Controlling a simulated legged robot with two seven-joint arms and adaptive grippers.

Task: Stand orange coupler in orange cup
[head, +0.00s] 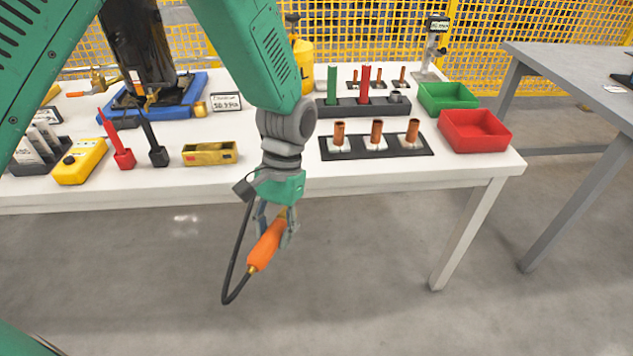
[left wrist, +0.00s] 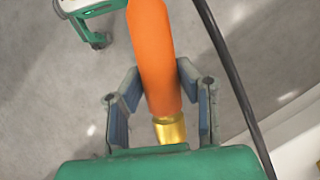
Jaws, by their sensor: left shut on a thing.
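The orange coupler (head: 266,246) hangs in front of the table, over the floor, tilted, with a black cable looping from it. My left gripper (head: 276,226) is shut on it. The left wrist view shows the coupler's orange body (left wrist: 153,55) and brass end (left wrist: 170,130) between the fingers (left wrist: 160,95). What looks like part of my right gripper (left wrist: 98,38) shows at the top left there; its jaw opening is unclear. I cannot make out an orange cup in the head view; my arm hides part of the table.
On the white table (head: 290,178), a red probe (head: 123,158) and black probe (head: 158,155) stand in small cups beside a yellow block (head: 209,153). Copper tubes (head: 376,133), a red bin (head: 474,131) and green bin (head: 447,97) are at right. Floor before the table is clear.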

